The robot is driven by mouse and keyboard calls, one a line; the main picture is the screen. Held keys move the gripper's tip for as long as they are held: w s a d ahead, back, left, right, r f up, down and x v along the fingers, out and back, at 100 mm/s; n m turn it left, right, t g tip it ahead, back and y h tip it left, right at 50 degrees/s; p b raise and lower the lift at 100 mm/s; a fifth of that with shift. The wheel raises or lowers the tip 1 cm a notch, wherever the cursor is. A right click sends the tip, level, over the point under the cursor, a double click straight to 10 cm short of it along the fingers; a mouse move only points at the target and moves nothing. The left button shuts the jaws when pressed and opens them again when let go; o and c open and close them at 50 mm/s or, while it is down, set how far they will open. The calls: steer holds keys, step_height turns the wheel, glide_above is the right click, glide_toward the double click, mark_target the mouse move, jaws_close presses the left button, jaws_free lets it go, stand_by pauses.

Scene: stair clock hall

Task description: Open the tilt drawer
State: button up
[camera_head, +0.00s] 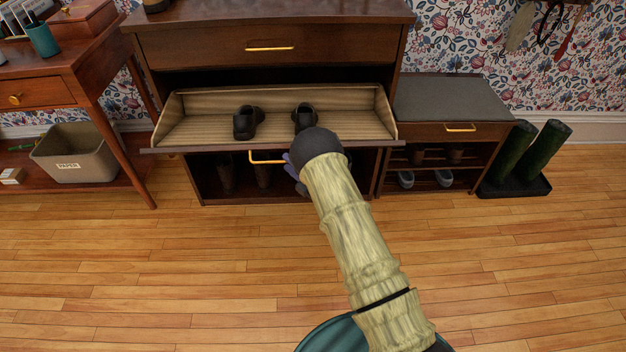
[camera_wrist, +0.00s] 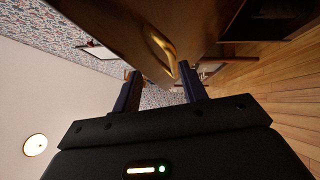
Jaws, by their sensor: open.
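The tilt drawer (camera_head: 200,127) of the dark wooden cabinet stands tilted out, with its light ribbed inside showing in the head view. A pair of dark shoes (camera_head: 247,122) sits in it. Its brass handle (camera_head: 265,159) is on the lowered front and also shows in the wrist view (camera_wrist: 160,50). My gripper (camera_wrist: 160,72) is open at this handle, with its lower end close to the right finger. I cannot tell whether they touch. In the head view my arm hides most of the gripper and part of the drawer's right front.
An upper drawer with a brass handle (camera_head: 270,48) is shut. Below the tilt drawer, boots stand in a dark compartment. A bench (camera_head: 450,100) with shoes and green boots (camera_head: 540,150) stand right. A side table (camera_head: 75,75) and a bin (camera_head: 75,155) stand left. The front floor is clear.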

steer(key=r+p+v, duration=0.1)
steer(key=v, duration=0.8)
steer(key=shift+f, duration=0.4)
steer(key=shift+s, duration=0.1)
